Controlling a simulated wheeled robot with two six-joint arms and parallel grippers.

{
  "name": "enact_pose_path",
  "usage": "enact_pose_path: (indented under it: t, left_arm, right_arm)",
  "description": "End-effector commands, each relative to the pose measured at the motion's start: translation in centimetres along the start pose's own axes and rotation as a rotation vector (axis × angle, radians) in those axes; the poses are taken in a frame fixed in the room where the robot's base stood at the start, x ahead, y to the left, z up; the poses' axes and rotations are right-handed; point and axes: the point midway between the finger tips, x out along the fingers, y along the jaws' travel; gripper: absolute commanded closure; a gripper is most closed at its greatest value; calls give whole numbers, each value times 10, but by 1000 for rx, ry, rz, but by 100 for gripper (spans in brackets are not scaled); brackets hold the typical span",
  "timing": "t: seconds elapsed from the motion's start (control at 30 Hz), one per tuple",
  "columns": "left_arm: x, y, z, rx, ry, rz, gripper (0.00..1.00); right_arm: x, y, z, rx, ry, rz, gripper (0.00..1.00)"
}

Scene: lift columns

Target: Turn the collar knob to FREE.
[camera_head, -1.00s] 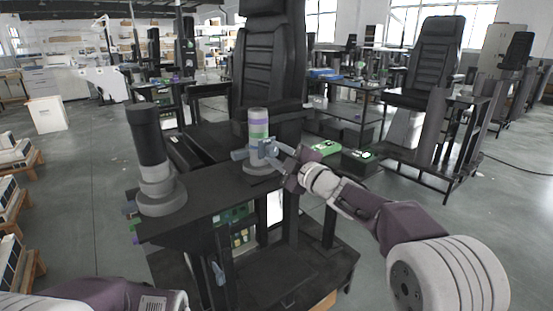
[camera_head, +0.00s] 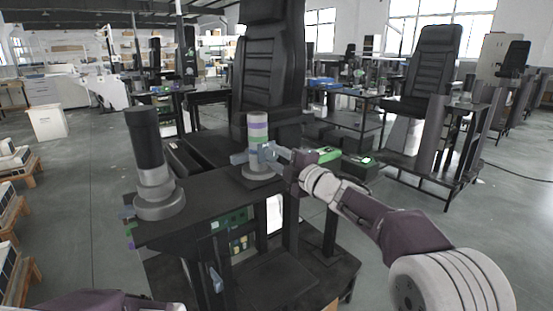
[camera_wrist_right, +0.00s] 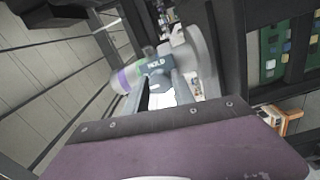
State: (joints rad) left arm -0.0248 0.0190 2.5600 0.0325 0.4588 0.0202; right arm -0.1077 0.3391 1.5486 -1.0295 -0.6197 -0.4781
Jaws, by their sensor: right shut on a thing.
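The lift column with a pale body and green and purple bands (camera_head: 258,129) stands upright on the dark bench. Around it, below the bands, is the blue-grey collar knob (camera_head: 239,158). My right gripper (camera_head: 270,155) comes in from the right and is shut on the collar knob. In the right wrist view the knob (camera_wrist_right: 157,64) shows the word HOLD, with the gripper's fingers (camera_wrist_right: 160,92) reaching up to it. Any FREE mark is not visible. My left gripper is out of view; only part of my left arm shows at the bottom left.
A second column, with a black upper part (camera_head: 146,140), stands on the bench (camera_head: 210,195) to the left. A black seat (camera_head: 270,70) rises behind. A green-topped device (camera_head: 328,154) lies beyond my right wrist. Green circuit boards (camera_wrist_right: 288,45) show at the right in the wrist view.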

Motion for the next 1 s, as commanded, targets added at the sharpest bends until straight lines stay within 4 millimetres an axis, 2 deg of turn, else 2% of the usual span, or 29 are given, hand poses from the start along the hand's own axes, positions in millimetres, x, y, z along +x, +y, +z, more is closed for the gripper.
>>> enact_pose_path:
  t: [0.2,0.23,0.3,0.67,0.77,1.0]
  left_arm:
    - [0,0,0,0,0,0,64]
    - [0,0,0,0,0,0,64]
    - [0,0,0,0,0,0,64]
    - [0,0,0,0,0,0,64]
    - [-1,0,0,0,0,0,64]
    - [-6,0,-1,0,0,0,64]
  right_arm:
    - [0,2,0,-1,0,3,100]
    - [0,2,0,-1,0,3,64]
    - [0,2,0,-1,0,3,48]
    - [-5,1,0,1,-1,1,48]
    - [-20,2,1,2,-3,2,48]
    - [-70,2,1,1,-3,2,48]
